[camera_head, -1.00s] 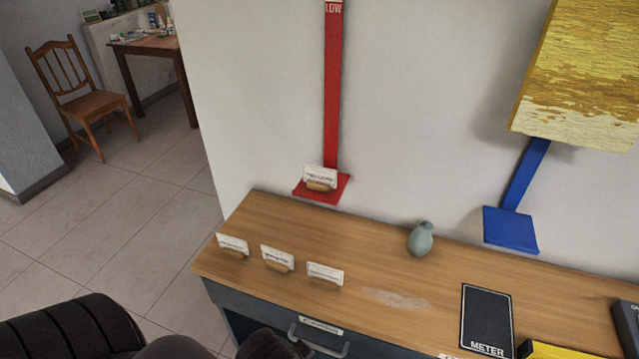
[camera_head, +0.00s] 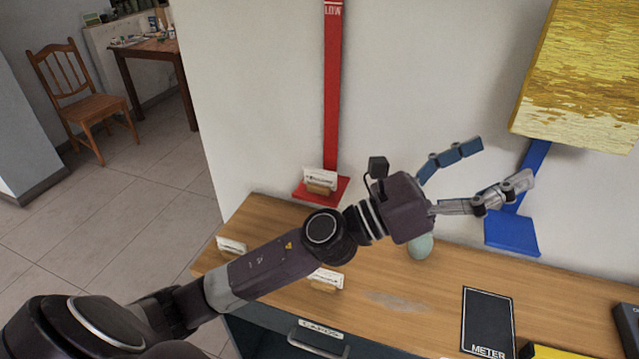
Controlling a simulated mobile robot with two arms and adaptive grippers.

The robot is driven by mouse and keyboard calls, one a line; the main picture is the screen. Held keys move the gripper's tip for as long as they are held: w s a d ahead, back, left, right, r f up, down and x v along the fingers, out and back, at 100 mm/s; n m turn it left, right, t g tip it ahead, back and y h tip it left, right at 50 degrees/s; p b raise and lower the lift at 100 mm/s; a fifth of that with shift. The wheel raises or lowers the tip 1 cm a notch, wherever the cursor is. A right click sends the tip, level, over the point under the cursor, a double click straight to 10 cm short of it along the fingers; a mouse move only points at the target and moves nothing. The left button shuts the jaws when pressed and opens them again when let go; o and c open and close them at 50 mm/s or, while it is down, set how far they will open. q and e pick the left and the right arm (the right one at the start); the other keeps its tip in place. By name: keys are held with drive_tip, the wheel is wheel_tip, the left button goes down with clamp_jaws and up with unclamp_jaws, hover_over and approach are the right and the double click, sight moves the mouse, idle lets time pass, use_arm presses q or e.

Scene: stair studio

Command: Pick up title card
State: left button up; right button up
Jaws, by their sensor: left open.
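Several white cards with dark print stand in small wooden holders. The left card (camera_head: 232,246) and the right card (camera_head: 326,278) are on the wooden desk top (camera_head: 270,212). A third one between them is hidden behind my left arm. Another card (camera_head: 321,177) stands on the small red shelf (camera_head: 335,190) at the wall. I cannot read which is the title card. My left gripper (camera_head: 507,162) is open and empty, its fingers spread and pointing right, in front of the blue bracket and away from the cards. My right gripper is out of view.
A green vase (camera_head: 420,246) stands behind my left wrist, partly covered. A black METER panel (camera_head: 487,318) and a yellow item (camera_head: 550,352) lie at the right. A blue bracket (camera_head: 512,232) and a yellow block (camera_head: 580,75) are on the wall.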

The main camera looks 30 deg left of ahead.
use_arm(q)
drive_tip(key=s+d+f+m+g+h, duration=0.25)
drive_tip(key=d+m+g, duration=0.4)
drive_tip(key=m, duration=0.65)
drive_tip(key=m+g+y, duration=0.5)
drive_tip(key=m+y, duration=0.9)
drive_tip(key=y, duration=0.7)
hover_over(319, 170)
drive_tip(key=s, duration=0.3)
wheel_tip(319, 170, down, 11)
drive_tip(key=shift+h, duration=0.25)
drive_tip(key=x, duration=0.2)
drive_tip(key=p+x, duration=0.1)
drive_tip(key=x, duration=0.1)
drive_tip(key=p+x, duration=0.1)
drive_tip(key=x, duration=0.1)
drive_tip(key=shift+w+d+f, duration=0.2)
drive_tip(key=shift+w+d, duration=0.05)
drive_tip(key=shift+w, duration=0.15)
drive_tip(key=shift+w+f, duration=0.15)
drive_tip(key=shift+f, duration=0.2)
drive_tip(key=shift+c, duration=0.4)
